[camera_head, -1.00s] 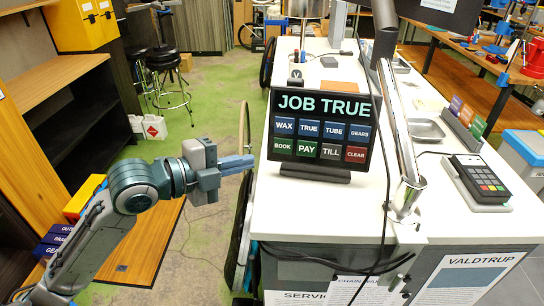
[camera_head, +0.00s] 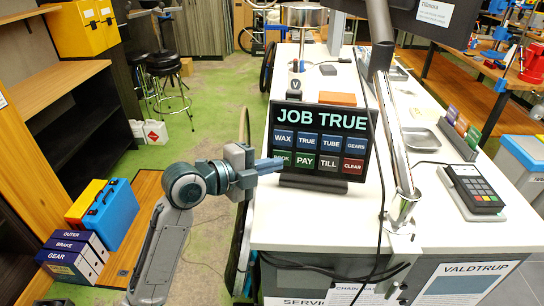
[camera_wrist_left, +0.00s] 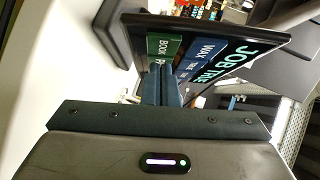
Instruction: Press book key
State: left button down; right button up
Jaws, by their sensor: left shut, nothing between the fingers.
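The black till screen (camera_head: 319,120) stands on the white counter and reads JOB TRUE, with two rows of keys. The green BOOK key (camera_head: 286,154) is at the lower left, partly hidden behind my left gripper's fingertips. My left gripper (camera_head: 277,164) is shut and empty, its fingers pointing at that key. In the left wrist view the shut fingers (camera_wrist_left: 168,75) reach up to the screen beside the BOOK key (camera_wrist_left: 164,46). I cannot tell whether the tips touch it. The PAY key (camera_head: 304,160) is just right of the tips. My right gripper is not in view.
A metal post (camera_head: 398,150) and a hanging black cable stand right of the screen. A card terminal (camera_head: 474,188) lies on the counter (camera_head: 430,225) at right. A blue case (camera_head: 111,215) and labelled boxes sit on the low wooden shelf at left.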

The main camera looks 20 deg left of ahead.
pick_arm(q)
jog(key=shift+w+a+f, duration=0.15)
jog(key=shift+w+a, duration=0.05)
jog(key=shift+w, duration=0.5)
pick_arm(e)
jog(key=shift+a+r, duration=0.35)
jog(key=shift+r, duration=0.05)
pick_arm(q)
jog(key=shift+f, duration=0.1)
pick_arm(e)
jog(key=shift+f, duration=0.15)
pick_arm(q)
jog(key=shift+w+a+f+b, duration=0.2)
jog(key=shift+w+b, duration=0.35)
jog(key=shift+b, duration=0.4)
jog(key=shift+s+d+r, duration=0.1)
jog(key=shift+r, duration=0.05)
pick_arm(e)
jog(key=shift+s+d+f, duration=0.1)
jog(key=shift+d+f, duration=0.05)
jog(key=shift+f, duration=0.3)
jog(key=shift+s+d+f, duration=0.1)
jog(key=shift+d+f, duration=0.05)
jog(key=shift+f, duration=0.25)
pick_arm(q)
jog(key=shift+r, duration=0.1)
